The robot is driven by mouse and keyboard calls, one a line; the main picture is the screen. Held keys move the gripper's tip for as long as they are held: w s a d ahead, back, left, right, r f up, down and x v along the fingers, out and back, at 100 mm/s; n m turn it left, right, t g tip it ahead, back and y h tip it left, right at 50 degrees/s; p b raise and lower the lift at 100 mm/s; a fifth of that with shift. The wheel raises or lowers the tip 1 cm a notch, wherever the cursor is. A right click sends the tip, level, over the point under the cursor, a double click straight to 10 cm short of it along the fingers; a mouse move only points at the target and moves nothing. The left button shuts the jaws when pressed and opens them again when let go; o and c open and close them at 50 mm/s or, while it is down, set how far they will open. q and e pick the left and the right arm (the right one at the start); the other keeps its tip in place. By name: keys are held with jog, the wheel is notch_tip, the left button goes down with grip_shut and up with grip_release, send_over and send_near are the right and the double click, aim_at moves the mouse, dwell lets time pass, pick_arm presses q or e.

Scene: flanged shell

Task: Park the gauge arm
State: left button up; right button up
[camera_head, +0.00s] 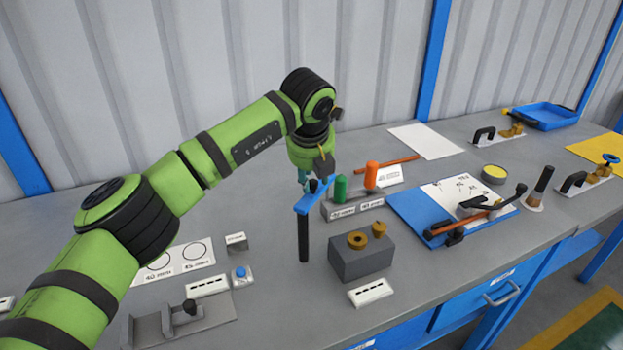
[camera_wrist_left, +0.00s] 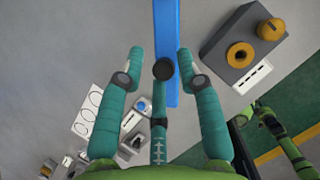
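The gauge arm appears to be the flat blue bar (camera_head: 314,198) on top of a black upright post (camera_head: 303,238), left of the grey block. My left gripper (camera_head: 306,178) is over the bar, open, with gaps to the fingers on both sides in the left wrist view (camera_wrist_left: 160,65). The post's foot and any parking place are not clear. A green and black arm, seemingly my right (camera_wrist_left: 268,118), shows at the right; its fingers are unclear.
A blue board (camera_head: 410,210) lies further right. A button box (camera_head: 241,278) is on the left.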

pick_arm(q)
jog(key=shift+f, duration=0.25)
jog(key=shift+r, duration=0.1)
jog(key=v, duration=1.2)
jog(key=shift+d, duration=0.15)
